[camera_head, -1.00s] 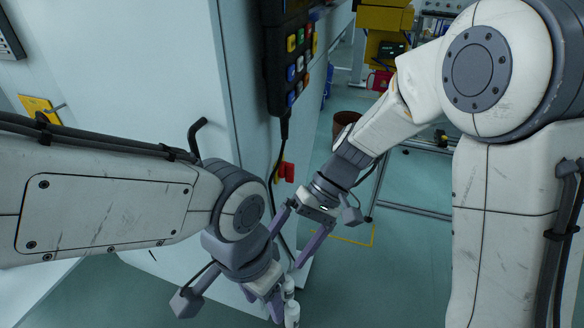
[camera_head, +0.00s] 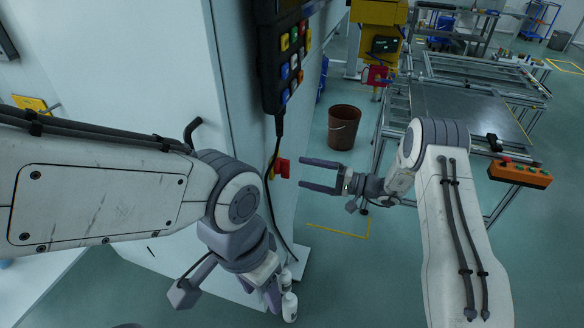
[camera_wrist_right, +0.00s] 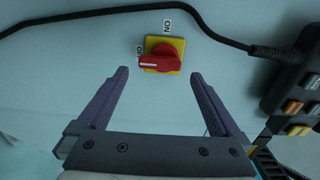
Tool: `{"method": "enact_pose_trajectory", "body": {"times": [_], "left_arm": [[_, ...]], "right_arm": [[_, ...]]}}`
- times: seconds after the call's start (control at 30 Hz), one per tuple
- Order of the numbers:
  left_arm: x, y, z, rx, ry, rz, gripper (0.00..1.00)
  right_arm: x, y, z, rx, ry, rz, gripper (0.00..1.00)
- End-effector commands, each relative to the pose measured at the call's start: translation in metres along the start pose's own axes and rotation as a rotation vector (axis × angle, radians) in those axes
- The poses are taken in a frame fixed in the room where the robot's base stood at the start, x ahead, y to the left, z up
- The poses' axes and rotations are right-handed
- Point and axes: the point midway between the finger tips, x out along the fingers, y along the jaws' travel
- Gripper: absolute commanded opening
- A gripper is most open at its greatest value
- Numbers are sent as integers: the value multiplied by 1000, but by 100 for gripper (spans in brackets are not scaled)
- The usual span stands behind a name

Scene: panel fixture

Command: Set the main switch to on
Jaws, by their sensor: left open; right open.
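The main switch is a red rotary knob (camera_wrist_right: 162,57) on a yellow plate, mounted on the pale cabinet side. Its handle with a white mark points left to the OFF label (camera_wrist_right: 138,51); the ON label (camera_wrist_right: 167,25) is above it in the right wrist view. In the head view the knob (camera_head: 282,168) shows as a small red shape. My right gripper (camera_head: 303,173) is open, its fingers pointing at the knob, one to each side, and appears short of it. My left gripper (camera_head: 275,291) hangs low by the cabinet, fingers pointing down; its gap is poorly seen.
A black pendant (camera_head: 288,50) with coloured buttons hangs above the knob; its cable (camera_wrist_right: 125,10) runs past the switch.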

Motion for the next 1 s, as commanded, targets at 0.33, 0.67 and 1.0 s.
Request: {"method": "enact_pose_trajectory", "body": {"times": [0.33, 0.67, 1.0], "left_arm": [[-14, 1, -1, 0, 0, 0, 55], [-14, 1, -1, 0, 0, 0, 55], [-13, 1, -1, 0, 0, 0, 55]], "right_arm": [[48, 0, 1, 1, -2, 2, 100], [51, 0, 0, 2, 0, 2, 100], [51, 1, 0, 5, 0, 2, 27]]}}
